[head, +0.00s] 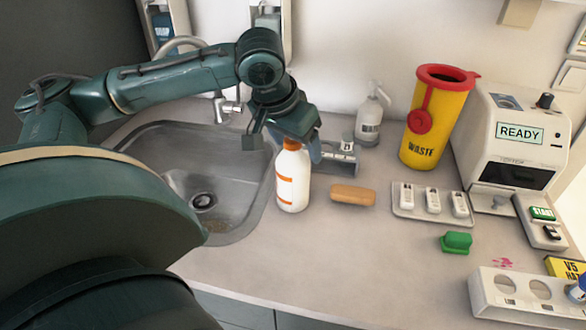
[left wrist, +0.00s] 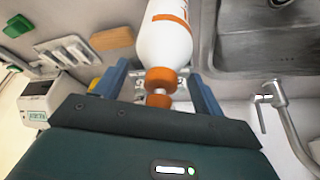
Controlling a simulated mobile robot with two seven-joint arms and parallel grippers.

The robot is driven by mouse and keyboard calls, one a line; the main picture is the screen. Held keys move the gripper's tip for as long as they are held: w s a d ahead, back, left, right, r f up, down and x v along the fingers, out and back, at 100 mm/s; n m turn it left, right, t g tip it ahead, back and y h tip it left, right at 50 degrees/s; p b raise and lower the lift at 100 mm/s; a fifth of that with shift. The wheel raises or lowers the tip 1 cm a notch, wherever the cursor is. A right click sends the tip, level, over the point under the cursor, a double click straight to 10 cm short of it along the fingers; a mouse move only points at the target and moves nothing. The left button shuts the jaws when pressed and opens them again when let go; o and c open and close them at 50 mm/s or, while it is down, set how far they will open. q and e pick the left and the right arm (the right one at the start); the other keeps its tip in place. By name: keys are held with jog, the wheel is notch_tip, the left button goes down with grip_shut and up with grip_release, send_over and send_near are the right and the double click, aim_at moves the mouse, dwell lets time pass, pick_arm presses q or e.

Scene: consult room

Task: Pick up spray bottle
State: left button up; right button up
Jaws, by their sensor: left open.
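A white bottle with orange bands and an orange collar (head: 293,180) stands upright on the counter, just right of the sink. My left gripper (head: 287,141) is at the top of this bottle and hides its head in the head view. In the left wrist view the bottle (left wrist: 166,40) lies between the two blue fingers of my left gripper (left wrist: 160,86), which are open with gaps on both sides. A second bottle, greyish with a pump-like top (head: 369,122), stands by the back wall. My right gripper is not in view.
The steel sink (head: 160,135) with its tap is left of the bottle. A tan bar (head: 352,195) lies to its right, then a tray with several white pieces (head: 405,210). A yellow waste bin (head: 432,125) and a machine (head: 515,150) stand farther right.

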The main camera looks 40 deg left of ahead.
pick_arm(q)
jog(key=shift+c, duration=0.5)
jog(key=shift+s+f, duration=0.1)
grip_shut()
dwell(0.3)
